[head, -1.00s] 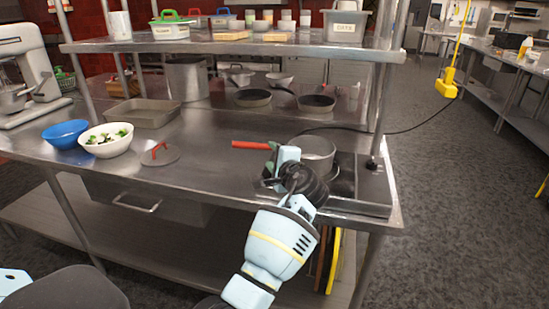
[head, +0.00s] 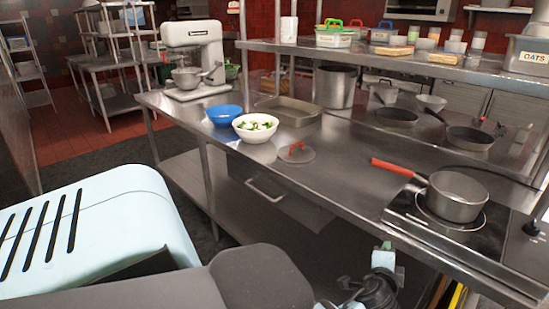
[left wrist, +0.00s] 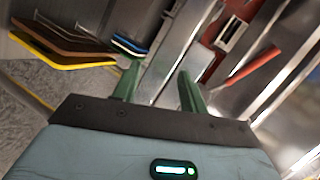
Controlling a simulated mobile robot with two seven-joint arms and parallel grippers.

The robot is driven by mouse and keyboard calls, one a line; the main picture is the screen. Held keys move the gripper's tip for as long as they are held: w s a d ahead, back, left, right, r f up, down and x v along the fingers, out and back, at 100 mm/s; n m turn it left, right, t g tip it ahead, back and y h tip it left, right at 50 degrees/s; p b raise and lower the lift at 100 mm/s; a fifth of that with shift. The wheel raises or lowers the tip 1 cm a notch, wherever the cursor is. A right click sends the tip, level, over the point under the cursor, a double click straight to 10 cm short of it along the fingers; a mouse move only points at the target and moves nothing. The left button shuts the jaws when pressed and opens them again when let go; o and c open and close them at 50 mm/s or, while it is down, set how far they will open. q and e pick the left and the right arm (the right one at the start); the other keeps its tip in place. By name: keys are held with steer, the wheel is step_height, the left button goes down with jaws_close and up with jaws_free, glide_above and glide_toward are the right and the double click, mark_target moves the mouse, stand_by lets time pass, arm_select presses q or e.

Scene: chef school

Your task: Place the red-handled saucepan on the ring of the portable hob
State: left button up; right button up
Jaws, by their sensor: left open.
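The red-handled saucepan (head: 456,200) stands upright on the ring (head: 434,219) of the portable hob (head: 407,205) in the head view. The ring's edge shows around the pan's base. Its red handle (head: 392,167) points left over the counter. My left gripper (head: 390,258) is low in the head view, in front of the counter edge and apart from the pan. In the left wrist view its two green fingers (left wrist: 158,75) are spread with nothing between them. The red handle (left wrist: 252,66) shows to the right of the fingers. My right gripper is not in view.
A lid with a red handle (head: 295,153), a white bowl of food (head: 255,138), a blue bowl (head: 224,116) and a baking tray (head: 290,117) sit left on the counter (head: 335,180). Two frying pans (head: 470,139) stand behind the hob. Boards (left wrist: 65,48) lie below.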

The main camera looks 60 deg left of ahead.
arm_select(q)
steer(key=s+d+f+n+g+h, duration=0.1)
steer(key=s+d+f+h, duration=0.25)
steer(key=s+f, duration=0.55)
steer(key=s+d+f+n+h, duration=0.2)
steer(key=s+d+f+h, duration=0.15)
steer(key=s+f, duration=0.55)
steer(key=s+d+f+n+g+h, duration=0.1)
steer(key=s+d+n, duration=0.1)
steer(key=s, duration=0.8)
steer(key=s+d+f+n+g+h, duration=0.1)
steer(key=s+d+f+n+g, duration=0.1)
steer(key=s, duration=0.9)
steer(key=shift+s+d+f, duration=0.15)
steer(key=shift+d+f, duration=0.05)
steer(key=shift+d, duration=0.1)
steer(key=shift+c, duration=0.7)
steer(key=shift+a, duration=0.1)
